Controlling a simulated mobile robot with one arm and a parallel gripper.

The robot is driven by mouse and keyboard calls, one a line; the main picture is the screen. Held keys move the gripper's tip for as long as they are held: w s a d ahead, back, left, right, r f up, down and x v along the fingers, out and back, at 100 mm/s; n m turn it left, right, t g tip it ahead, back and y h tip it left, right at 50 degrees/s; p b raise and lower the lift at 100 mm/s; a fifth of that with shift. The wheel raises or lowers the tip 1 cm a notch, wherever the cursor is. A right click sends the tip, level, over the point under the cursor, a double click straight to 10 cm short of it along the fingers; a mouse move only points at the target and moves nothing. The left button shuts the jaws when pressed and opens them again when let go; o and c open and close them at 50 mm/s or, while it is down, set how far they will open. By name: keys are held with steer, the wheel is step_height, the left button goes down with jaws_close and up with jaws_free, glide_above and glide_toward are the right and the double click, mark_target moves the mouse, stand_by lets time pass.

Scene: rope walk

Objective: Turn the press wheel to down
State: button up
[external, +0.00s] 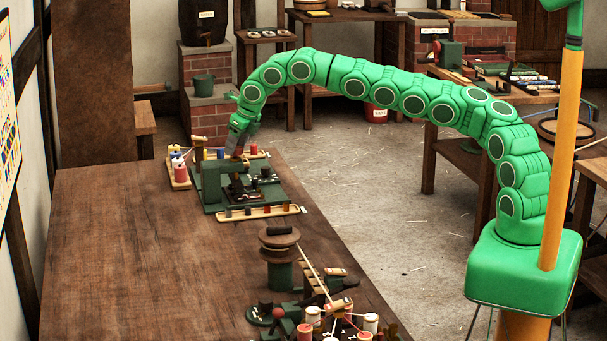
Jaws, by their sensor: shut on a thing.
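The green press (211,182) stands near the far end of the long wooden table, on a green base. My green arm reaches over from the right, and my gripper (237,149) points down at the top of the press. The grey fingers are shut at the press wheel, which they and the arm mostly hide. Only a small reddish-brown bit shows at the fingertips. The wheel's turn position cannot be made out.
A tray with spools (180,176) lies left of the press, and a pale tray (262,213) with small coloured pieces lies in front. A dark-topped winder (279,238) and several spools stand nearer. The table's left part (120,250) is clear.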

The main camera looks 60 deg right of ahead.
steer(key=shift+m, duration=0.3)
steer(key=m+h, duration=0.1)
steer(key=m, duration=0.2)
steer(key=shift+a+m+h, duration=0.2)
steer(key=shift+m+h, duration=0.1)
steer(key=shift+h, duration=0.1)
steer(key=shift+m+g+h, duration=0.3)
steer(key=shift+m+g, duration=0.2)
steer(key=shift+m, duration=0.7)
steer(key=m+g+h, duration=0.1)
steer(key=m, duration=0.2)
steer(key=shift+w+m, duration=0.15)
steer(key=shift+m, duration=0.85)
steer(key=shift+h, duration=0.3)
steer(key=o, duration=1)
